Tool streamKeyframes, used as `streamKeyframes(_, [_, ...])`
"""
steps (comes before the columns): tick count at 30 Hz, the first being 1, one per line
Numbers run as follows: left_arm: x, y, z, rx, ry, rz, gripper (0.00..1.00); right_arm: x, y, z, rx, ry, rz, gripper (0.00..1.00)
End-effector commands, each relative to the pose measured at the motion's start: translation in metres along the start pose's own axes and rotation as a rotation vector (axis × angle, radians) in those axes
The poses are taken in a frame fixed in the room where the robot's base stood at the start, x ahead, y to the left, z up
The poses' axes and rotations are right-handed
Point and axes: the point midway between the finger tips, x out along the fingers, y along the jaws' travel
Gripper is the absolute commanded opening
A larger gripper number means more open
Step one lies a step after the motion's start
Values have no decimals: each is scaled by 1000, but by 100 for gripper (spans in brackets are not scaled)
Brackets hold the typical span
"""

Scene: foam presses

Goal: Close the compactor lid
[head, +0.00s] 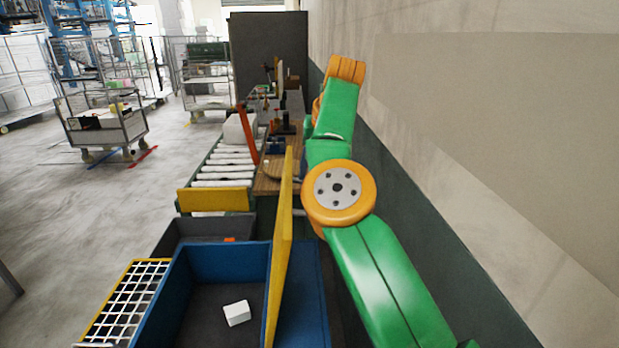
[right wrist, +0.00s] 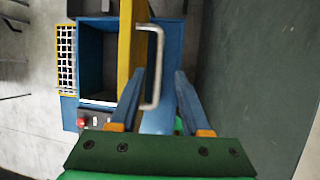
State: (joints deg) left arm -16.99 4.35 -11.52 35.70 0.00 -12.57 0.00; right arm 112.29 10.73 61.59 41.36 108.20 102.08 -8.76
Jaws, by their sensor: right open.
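The compactor is a blue open-topped box (head: 215,257) with a dark interior. A white block (head: 237,313) lies on its floor. The yellow lid (head: 283,235) stands raised, nearly upright, on the box's right side, seen almost edge-on. In the right wrist view the lid (right wrist: 127,50) carries a grey bar handle (right wrist: 158,50). My right gripper (right wrist: 157,88) is open, its two blue fingers on either side of the handle's lower part in the picture, with gaps visible. In the head view my right arm hides its gripper. My left gripper is not in view.
A yellow-edged white grid (head: 125,300) flanks the box on the left. A roller conveyor (head: 228,165) and wooden bench (head: 275,180) stand beyond it. A wall (head: 480,130) runs close along the right. A red button (right wrist: 81,122) shows on the compactor's control panel.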

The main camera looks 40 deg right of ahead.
Motion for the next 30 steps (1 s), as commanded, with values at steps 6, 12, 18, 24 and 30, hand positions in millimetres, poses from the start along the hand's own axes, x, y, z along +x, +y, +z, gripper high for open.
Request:
streamKeyframes(6, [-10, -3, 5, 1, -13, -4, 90, 41, 1, 0, -2, 4, -1, 47])
streamKeyframes(12, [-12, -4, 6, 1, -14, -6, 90, 57, 0, 0, -1, 0, 1, 47])
streamKeyframes(18, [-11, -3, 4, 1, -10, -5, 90, 57, 0, 0, -1, 0, 1, 36])
streamKeyframes(24, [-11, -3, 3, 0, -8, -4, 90, 57, 0, 0, -1, 1, 1, 0])
streamKeyframes(30, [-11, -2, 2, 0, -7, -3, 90, 57, 0, -1, -1, 2, 1, 0])
